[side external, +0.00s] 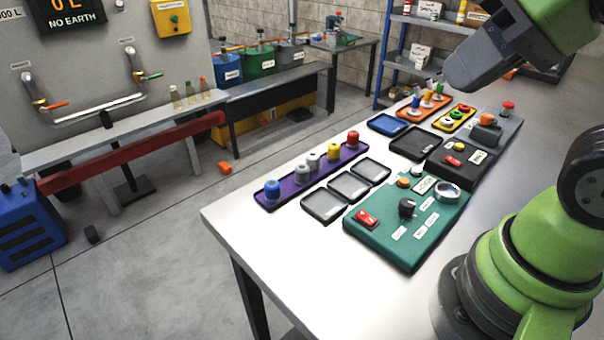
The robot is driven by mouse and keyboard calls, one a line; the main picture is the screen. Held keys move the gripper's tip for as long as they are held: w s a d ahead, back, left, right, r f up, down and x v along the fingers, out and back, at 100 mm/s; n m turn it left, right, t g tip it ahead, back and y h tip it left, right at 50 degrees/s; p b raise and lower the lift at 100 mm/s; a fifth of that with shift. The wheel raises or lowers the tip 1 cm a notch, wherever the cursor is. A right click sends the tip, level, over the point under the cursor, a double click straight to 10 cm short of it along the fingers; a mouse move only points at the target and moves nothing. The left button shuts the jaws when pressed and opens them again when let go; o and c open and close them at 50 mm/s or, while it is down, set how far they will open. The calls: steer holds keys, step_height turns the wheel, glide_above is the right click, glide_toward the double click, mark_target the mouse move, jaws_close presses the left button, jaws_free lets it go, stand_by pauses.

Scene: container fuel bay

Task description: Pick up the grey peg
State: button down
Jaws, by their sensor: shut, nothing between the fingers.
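A purple tray (322,178) on the white table holds a row of short round pegs. From near left to far right they are a blue peg (272,189), a grey peg (293,174), a paler whitish-grey peg (313,161), a yellow peg (333,150) and a red peg (353,138). All stand upright. My gripper (449,82) is at the upper right, high above the far part of the table, well away from the purple tray. It is shut and empty.
Several small dark trays (348,186) lie beside the purple tray. A green control panel (405,240) and a black box (459,160) stand to the right. An orange tray (412,112) with pegs lies farther back. The table's near left corner (235,215) is bare.

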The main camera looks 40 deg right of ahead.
steer(key=c, duration=1.8)
jaws_free()
steer(key=shift+c, duration=0.2)
steer(key=o, duration=1.1)
steer(key=shift+o, duration=0.2)
steer(key=shift+w, duration=0.15)
steer(key=m+g+h, duration=0.4)
steer(key=h, duration=0.1)
glide_above(302, 167)
steer(key=s+a, duration=0.1)
step_height(302, 167, down, 24)
steer(key=shift+r, duration=0.1)
steer(key=shift+s+x, duration=0.15)
steer(key=shift+x, duration=1.3)
steer(key=shift+s+x, duration=0.15)
steer(key=shift+x, duration=1.25)
